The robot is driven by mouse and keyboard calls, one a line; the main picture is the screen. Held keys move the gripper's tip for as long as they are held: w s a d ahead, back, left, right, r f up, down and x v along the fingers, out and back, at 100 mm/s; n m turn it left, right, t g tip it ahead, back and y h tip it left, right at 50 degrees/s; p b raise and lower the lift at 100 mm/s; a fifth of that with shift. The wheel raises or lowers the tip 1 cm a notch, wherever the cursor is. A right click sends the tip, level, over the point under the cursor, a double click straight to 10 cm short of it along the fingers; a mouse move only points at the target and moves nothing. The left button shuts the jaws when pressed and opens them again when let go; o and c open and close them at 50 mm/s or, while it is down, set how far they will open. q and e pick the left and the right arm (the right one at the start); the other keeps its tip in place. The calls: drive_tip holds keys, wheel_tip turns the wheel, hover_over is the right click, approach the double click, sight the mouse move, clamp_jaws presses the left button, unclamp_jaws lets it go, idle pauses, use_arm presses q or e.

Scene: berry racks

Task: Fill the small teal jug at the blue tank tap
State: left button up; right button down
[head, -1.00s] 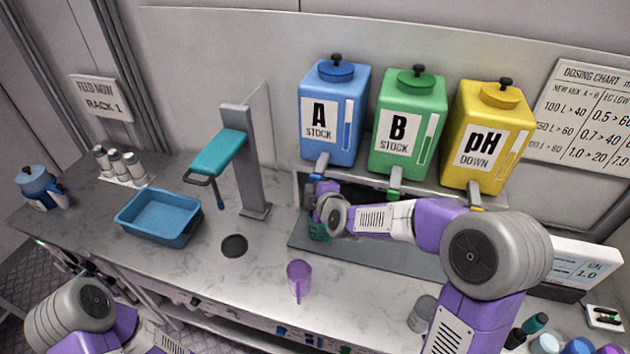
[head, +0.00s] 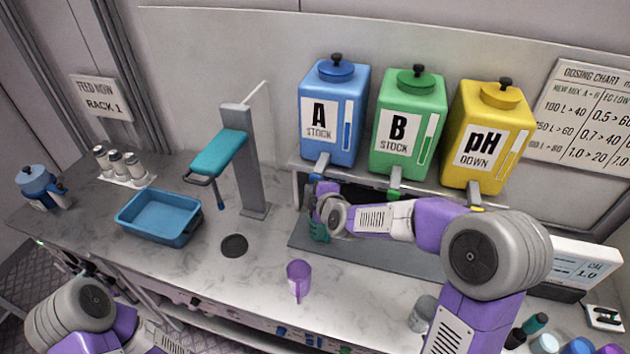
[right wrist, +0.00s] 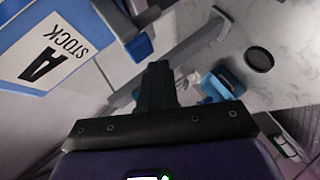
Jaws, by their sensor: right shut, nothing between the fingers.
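The blue tank (head: 329,115), marked A STOCK, stands at the left of the tank shelf. Its grey tap (head: 321,164) with a blue end points forward; the blue end (right wrist: 139,46) shows close to my fingers in the right wrist view. The small teal jug (head: 318,233) stands below this tap and is partly hidden by my right arm. My right gripper (right wrist: 155,85) is shut and empty by the tap; in the head view the wrist covers most of it. I cannot tell whether it touches the tap. My left gripper is outside the view.
Green and yellow tanks (head: 408,125) (head: 487,138) stand to the right. A blue tray (head: 160,217), a dark drain (head: 234,245) and a grey column (head: 246,175) are to the left.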

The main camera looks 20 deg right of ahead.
drive_tip(key=shift+w, duration=0.15)
drive_tip(key=shift+w+d, duration=0.25)
drive_tip(key=shift+w+d, duration=0.35)
drive_tip(key=shift+w, duration=0.1)
idle(2.3)
idle(0.6)
drive_tip(key=shift+s+a, duration=0.6)
drive_tip(key=shift+s, duration=0.25)
drive_tip(key=s+a+p, duration=0.1)
drive_tip(key=s, duration=0.1)
drive_tip(key=s+a, duration=0.1)
drive_tip(key=s, duration=0.1)
drive_tip(key=shift+a+p, duration=0.4)
